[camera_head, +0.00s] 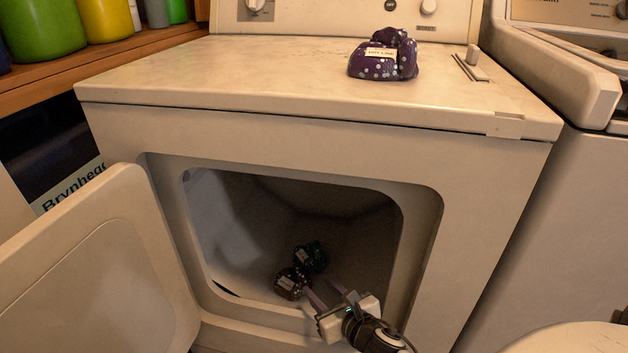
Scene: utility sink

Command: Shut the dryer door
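The dryer (330,140) is a cream, boxy machine with a rounded square opening in its front. Its door (90,275) stands wide open, swung out to the left from the left edge of the opening. My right gripper (318,284) is at the lower right of the opening, its two fingers apart and pointing into the drum. Nothing shows between the fingers. It is well to the right of the door and apart from it. My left gripper is not in view.
A dark red dotted bundle (290,284) and a dark teal one (310,257) lie inside the drum near my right gripper. A purple dotted bundle (385,57) sits on the dryer top. A wooden shelf (120,55) with colored containers is at left; another machine (560,180) stands at right.

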